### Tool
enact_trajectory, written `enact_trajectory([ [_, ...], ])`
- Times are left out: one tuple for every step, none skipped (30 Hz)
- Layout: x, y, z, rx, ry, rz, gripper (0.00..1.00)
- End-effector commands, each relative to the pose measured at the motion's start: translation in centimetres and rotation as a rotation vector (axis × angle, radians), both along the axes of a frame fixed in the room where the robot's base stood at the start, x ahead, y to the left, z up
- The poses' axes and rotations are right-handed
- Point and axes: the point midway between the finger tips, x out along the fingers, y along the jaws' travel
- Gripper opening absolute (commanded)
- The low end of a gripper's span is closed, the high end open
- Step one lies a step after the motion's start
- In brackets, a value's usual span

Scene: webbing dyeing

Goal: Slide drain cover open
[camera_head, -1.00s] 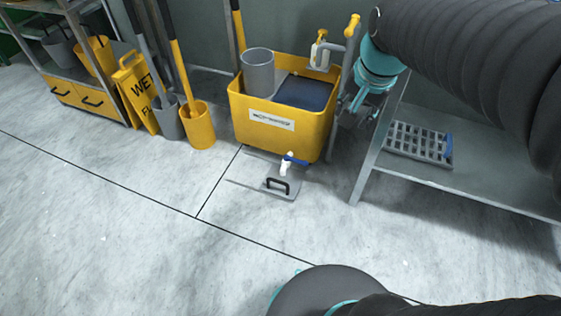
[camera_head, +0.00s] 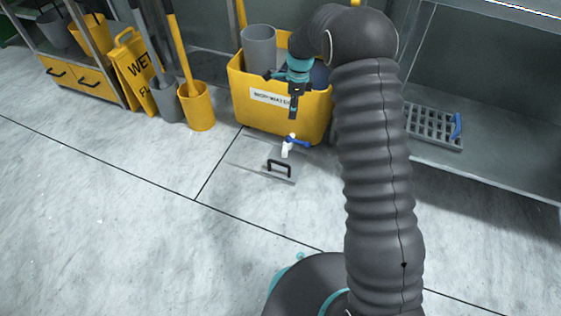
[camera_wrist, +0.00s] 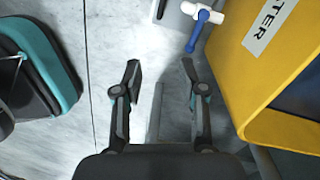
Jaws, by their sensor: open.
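The drain cover (camera_head: 259,172) is a flat grey plate in the floor with a black handle (camera_head: 279,167) on it, in front of the yellow mop bucket. A white spigot with a blue lever (camera_head: 295,142) juts from the bucket's front above the plate's far edge. In the wrist view the spigot's blue lever (camera_wrist: 197,31) shows at the top, and a black piece of handle shows at the top edge. My gripper (camera_head: 292,115) is in front of the bucket, above and behind the handle. In the wrist view my gripper (camera_wrist: 160,75) is open with nothing between its fingers.
The yellow mop bucket (camera_head: 250,117) stands close to my gripper. A metal shelf with a grate (camera_head: 432,128) is at right. A yellow wet-floor sign (camera_head: 135,70) and tool holders stand at left. The floor in front is clear.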

Motion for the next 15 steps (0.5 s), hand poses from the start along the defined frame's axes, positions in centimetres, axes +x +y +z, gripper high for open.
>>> enact_trajectory([
  [0.4, 0.7, -3.1, -0.007, 0.029, -0.047, 0.41],
  [0.7, 1.0, -4.4, -0.010, 0.041, -0.076, 0.41],
  [0.9, 1.4, -6.0, -0.016, 0.056, -0.114, 0.41],
  [1.1, 1.6, -7.2, -0.020, 0.067, -0.140, 0.41],
  [1.2, 1.9, -8.2, -0.024, 0.077, -0.165, 0.41],
  [1.3, 2.2, -9.5, -0.029, 0.088, -0.194, 0.41],
  [1.3, 2.4, -10.3, -0.033, 0.097, -0.213, 0.41],
  [1.4, 2.6, -11.1, -0.036, 0.102, -0.230, 0.41],
  [1.4, 2.8, -11.9, -0.040, 0.110, -0.250, 0.41],
  [1.5, 2.9, -12.4, -0.043, 0.115, -0.261, 0.41],
  [1.5, 3.0, -12.8, -0.044, 0.118, -0.272, 0.41],
  [1.5, 3.1, -13.2, -0.046, 0.121, -0.282, 0.41],
  [1.5, 3.1, -13.5, -0.047, 0.124, -0.288, 0.41],
  [1.5, 3.1, -13.7, -0.049, 0.125, -0.292, 0.41],
  [1.4, 3.2, -14.1, -0.049, 0.127, -0.296, 0.41],
])
